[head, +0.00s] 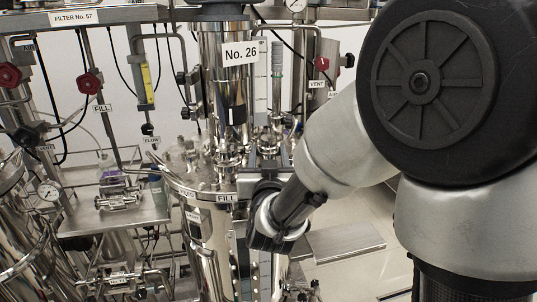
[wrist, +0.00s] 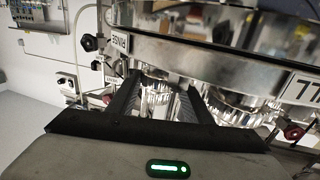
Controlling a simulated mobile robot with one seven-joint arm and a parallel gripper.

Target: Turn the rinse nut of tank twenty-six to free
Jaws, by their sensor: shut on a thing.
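Tank twenty-six is the tall steel vessel in the middle of the head view, with a "No. 26" sign (head: 240,52) on its column. In the head view my gripper (head: 262,170) is at the tank's rim, and my wrist hides most of what it holds. In the wrist view a RINSE label (wrist: 120,42), turned on its side, is on the rim just left of my fingers. My gripper (wrist: 160,92) is shut on the shiny ribbed rinse nut (wrist: 157,98), with one dark finger on each side. The nut's setting cannot be read.
A FILL label (head: 226,197) is on the rim left of my gripper; it shows upside down and partly cut off in the wrist view (wrist: 304,88). Pipes, gauges and a red FILL valve knob (head: 90,83) stand at the left. A low step (head: 345,242) lies right of the tank.

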